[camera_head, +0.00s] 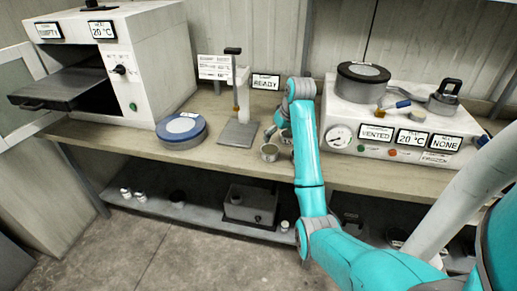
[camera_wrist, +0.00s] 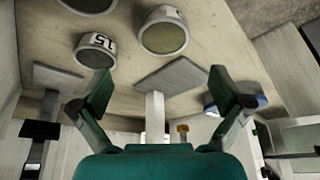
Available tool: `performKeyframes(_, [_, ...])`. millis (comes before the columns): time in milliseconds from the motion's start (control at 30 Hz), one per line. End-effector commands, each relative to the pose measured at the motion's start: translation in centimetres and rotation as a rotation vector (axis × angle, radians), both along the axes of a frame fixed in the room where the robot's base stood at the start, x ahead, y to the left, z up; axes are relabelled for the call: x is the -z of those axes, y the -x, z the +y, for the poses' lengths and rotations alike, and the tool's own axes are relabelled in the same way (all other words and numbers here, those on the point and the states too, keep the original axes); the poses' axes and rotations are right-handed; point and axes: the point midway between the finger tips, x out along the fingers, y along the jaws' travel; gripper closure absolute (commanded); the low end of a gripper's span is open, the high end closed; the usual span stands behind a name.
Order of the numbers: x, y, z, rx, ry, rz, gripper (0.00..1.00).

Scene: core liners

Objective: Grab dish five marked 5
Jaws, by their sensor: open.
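A small metal dish (camera_head: 270,152) stands near the front edge of the bench in the head view. A second dish (camera_head: 286,136) is partly hidden behind my arm. In the wrist view, one dish (camera_wrist: 97,48) carries a white label with black marks that include a 5; I cannot tell whether another digit stands beside it. Another dish (camera_wrist: 163,30) shows no readable mark. Part of a third round piece shows at the top left edge. My gripper (camera_wrist: 160,88) is open and empty, its fingers apart from the dishes. In the head view, my gripper (camera_head: 274,130) is just behind the dishes.
A grey-based stand (camera_head: 238,134) is left of the dishes, near a blue-topped round scale (camera_head: 181,128). A white oven (camera_head: 140,70) with an open tray is at left. A white vacuum unit (camera_head: 395,125) is at right. The bench front is narrow.

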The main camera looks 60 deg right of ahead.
Motion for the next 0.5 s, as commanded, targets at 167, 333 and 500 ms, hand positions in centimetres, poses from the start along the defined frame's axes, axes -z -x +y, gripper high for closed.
performKeyframes(167, [1.2,-0.4,-0.4,0.0,-0.004,0.005,0.0])
performKeyframes(333, [3.5,-1.4,-0.7,-0.001,-0.004,0.004,0.0])
performKeyframes(500, [4.8,-1.9,-0.9,0.0,-0.002,0.002,0.0])
